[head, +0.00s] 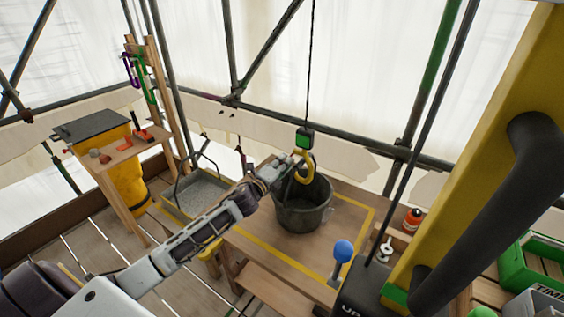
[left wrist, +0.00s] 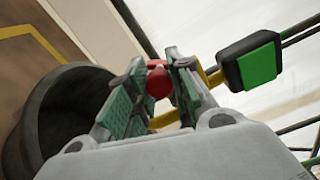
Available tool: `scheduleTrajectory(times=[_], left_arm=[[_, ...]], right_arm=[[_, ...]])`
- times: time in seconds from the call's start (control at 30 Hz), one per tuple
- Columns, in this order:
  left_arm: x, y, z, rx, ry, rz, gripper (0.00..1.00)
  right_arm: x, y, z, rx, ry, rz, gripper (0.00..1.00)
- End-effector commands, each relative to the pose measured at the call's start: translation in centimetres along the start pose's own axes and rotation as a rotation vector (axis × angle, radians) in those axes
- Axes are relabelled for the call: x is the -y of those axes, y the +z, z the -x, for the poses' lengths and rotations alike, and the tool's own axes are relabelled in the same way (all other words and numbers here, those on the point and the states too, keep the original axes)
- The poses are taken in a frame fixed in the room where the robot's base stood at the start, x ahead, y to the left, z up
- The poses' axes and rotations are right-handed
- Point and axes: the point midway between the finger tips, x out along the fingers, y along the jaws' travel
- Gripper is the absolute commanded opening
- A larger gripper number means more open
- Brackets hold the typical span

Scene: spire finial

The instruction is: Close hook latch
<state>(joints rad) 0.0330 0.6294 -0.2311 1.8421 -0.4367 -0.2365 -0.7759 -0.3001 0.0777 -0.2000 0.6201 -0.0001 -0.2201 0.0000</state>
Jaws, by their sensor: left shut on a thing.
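The yellow hook (head: 307,168) hangs on a dark cable below a block with a green face (head: 304,139), over the dark bucket (head: 303,216). My left gripper (head: 290,164) is at the hook's left side. In the left wrist view, my left gripper's fingers (left wrist: 158,78) are around a red ball-shaped knob (left wrist: 158,84) and are shut on it. Parts of the yellow hook (left wrist: 212,78) show beside the fingers, and the block's green face (left wrist: 258,66) is to the right. The fingers hide much of the hook, so I cannot tell the latch position. My right gripper is not in view.
The bucket stands on a wooden table with a yellow border line (head: 364,225). A blue ball-topped lever (head: 343,250) and an orange-red bottle (head: 412,219) are to the right. A grey tray (head: 200,192) is to the left. Scaffold poles stand behind.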

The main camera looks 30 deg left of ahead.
Motion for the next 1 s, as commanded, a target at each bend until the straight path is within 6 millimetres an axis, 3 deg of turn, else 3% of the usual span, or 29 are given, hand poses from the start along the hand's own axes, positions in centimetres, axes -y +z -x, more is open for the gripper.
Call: scheduleTrajectory(times=[0.43,1.0], left_arm=[[-0.2,-1.3,0.0,0.001,0.003,0.331,0.00],[-0.2,-1.6,0.0,0.001,0.003,0.401,0.00]], right_arm=[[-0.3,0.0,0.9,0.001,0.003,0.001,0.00],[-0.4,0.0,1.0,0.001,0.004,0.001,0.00]])
